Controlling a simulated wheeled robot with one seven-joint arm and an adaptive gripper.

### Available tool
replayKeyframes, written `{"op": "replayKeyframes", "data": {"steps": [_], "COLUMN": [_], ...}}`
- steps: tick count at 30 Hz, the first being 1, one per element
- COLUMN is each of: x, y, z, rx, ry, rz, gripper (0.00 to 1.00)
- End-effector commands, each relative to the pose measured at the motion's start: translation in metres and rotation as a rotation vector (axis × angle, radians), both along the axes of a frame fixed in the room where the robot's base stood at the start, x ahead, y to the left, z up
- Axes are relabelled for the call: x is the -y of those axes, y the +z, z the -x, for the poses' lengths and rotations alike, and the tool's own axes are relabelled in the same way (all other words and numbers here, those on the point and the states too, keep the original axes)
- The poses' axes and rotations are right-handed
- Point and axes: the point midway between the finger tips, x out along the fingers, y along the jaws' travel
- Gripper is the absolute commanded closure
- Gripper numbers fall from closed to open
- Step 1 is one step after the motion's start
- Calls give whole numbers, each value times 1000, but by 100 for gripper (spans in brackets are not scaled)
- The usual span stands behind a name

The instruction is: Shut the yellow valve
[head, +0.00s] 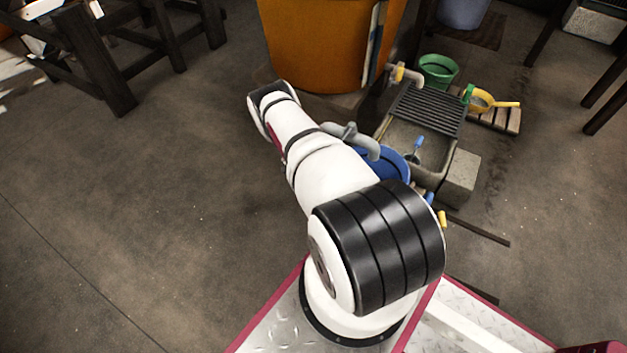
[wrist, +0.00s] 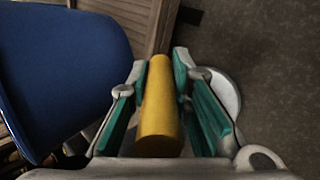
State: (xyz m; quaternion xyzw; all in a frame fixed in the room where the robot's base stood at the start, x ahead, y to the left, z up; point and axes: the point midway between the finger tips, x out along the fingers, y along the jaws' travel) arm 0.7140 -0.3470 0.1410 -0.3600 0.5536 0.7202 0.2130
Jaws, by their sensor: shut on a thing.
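In the wrist view a thick yellow valve handle (wrist: 160,115) runs up the middle, between the green pads of my gripper (wrist: 160,65). My gripper is shut on this handle, with one finger along each side. The valve body that the handle belongs to is not clearly visible. In the head view my white and black arm covers the gripper and the gripped handle. A grey pipe spout (head: 352,137) shows just past the arm.
A blue tub (head: 397,162) stands beside my arm and fills the left of the wrist view (wrist: 60,70). A stone sink (head: 395,135), green bucket (head: 438,70), yellow pan (head: 481,99) and large orange vat (head: 315,45) stand beyond.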

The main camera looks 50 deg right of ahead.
Motion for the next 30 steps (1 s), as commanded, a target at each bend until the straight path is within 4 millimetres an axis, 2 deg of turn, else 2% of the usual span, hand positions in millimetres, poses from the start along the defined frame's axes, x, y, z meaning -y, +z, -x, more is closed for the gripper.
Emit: {"op": "replayKeyframes", "data": {"steps": [9, 24, 25, 27, 30], "x": [-2, -2, -2, -2, -2], "y": [0, 0, 0, 0, 0], "z": [0, 1, 1, 1, 1], "rx": [-64, -76, -76, -76, -77], "ry": [0, -2, -2, -2, -1], "rz": [7, 7, 7, 7, 8], "gripper": [100, 100, 79, 63, 60]}}
